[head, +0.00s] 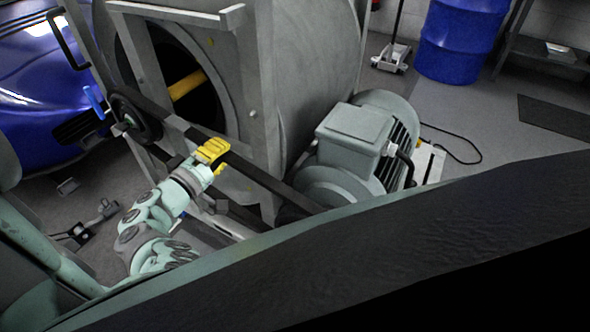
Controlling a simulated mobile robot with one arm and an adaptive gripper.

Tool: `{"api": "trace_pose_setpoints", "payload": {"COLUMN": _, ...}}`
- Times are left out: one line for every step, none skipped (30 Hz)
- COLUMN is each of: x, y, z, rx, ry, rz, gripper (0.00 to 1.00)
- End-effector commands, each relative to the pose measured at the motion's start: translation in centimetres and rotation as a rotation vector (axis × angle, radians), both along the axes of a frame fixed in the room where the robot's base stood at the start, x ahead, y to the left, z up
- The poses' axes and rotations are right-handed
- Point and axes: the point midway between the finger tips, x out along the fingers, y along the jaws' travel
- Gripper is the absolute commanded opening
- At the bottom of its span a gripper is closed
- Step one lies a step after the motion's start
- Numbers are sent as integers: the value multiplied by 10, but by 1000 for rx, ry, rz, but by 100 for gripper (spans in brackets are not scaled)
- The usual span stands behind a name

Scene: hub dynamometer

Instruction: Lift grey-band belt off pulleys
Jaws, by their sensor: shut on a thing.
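The black belt (258,180) runs from the small dark pulley (134,120) at the left down toward the motor at the right. The pulley at the motor end is mostly hidden by dark shadow and my own body. My gripper (212,152), with yellow fingers, is shut on the upper run of the belt between the two ends. The fingers cover that part of the belt. The belt still appears to lie around the left pulley. I cannot clearly make out a grey band on it.
The grey motor (352,150) stands right of the large grey housing (312,70). A blue lever (94,101) is near the left pulley. A blue car (40,75) is at the far left, and a blue barrel (458,40) stands at the back. The right floor is mostly clear.

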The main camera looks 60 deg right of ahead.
Motion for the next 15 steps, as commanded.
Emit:
{"api": "trace_pose_setpoints", "payload": {"x": 0, "y": 0, "z": 0, "rx": 1, "ry": 0, "rz": 0, "gripper": 0}}
{"api": "trace_pose_setpoints", "payload": {"x": 0, "y": 0, "z": 0, "rx": 1, "ry": 0, "rz": 0, "gripper": 0}}
{"api": "trace_pose_setpoints", "payload": {"x": 0, "y": 0, "z": 0, "rx": 1, "ry": 0, "rz": 0, "gripper": 0}}
{"api": "trace_pose_setpoints", "payload": {"x": 0, "y": 0, "z": 0, "rx": 1, "ry": 0, "rz": 0, "gripper": 0}}
{"api": "trace_pose_setpoints", "payload": {"x": 0, "y": 0, "z": 0, "rx": 1, "ry": 0, "rz": 0, "gripper": 0}}
{"api": "trace_pose_setpoints", "payload": {"x": 0, "y": 0, "z": 0, "rx": 1, "ry": 0, "rz": 0, "gripper": 0}}
{"api": "trace_pose_setpoints", "payload": {"x": 0, "y": 0, "z": 0, "rx": 0, "ry": 0, "rz": 1, "gripper": 0}}
{"api": "trace_pose_setpoints", "payload": {"x": 0, "y": 0, "z": 0, "rx": 0, "ry": 0, "rz": 1, "gripper": 0}}
{"api": "trace_pose_setpoints", "payload": {"x": 1, "y": 0, "z": 0, "rx": 0, "ry": 0, "rz": 1, "gripper": 0}}
{"api": "trace_pose_setpoints", "payload": {"x": 1, "y": 0, "z": 0, "rx": 0, "ry": 0, "rz": 1, "gripper": 0}}
{"api": "trace_pose_setpoints", "payload": {"x": 1, "y": 0, "z": 1, "rx": 0, "ry": 0, "rz": 1, "gripper": 0}}
{"api": "trace_pose_setpoints", "payload": {"x": 2, "y": 0, "z": 1, "rx": 0, "ry": -1, "rz": 1, "gripper": 0}}
{"api": "trace_pose_setpoints", "payload": {"x": 3, "y": 0, "z": 1, "rx": 0, "ry": -1, "rz": 1, "gripper": 0}}
{"api": "trace_pose_setpoints", "payload": {"x": 4, "y": 0, "z": 2, "rx": 0, "ry": -1, "rz": 1, "gripper": 0}}
{"api": "trace_pose_setpoints", "payload": {"x": 5, "y": 0, "z": 3, "rx": 0, "ry": -1, "rz": 1, "gripper": 0}}
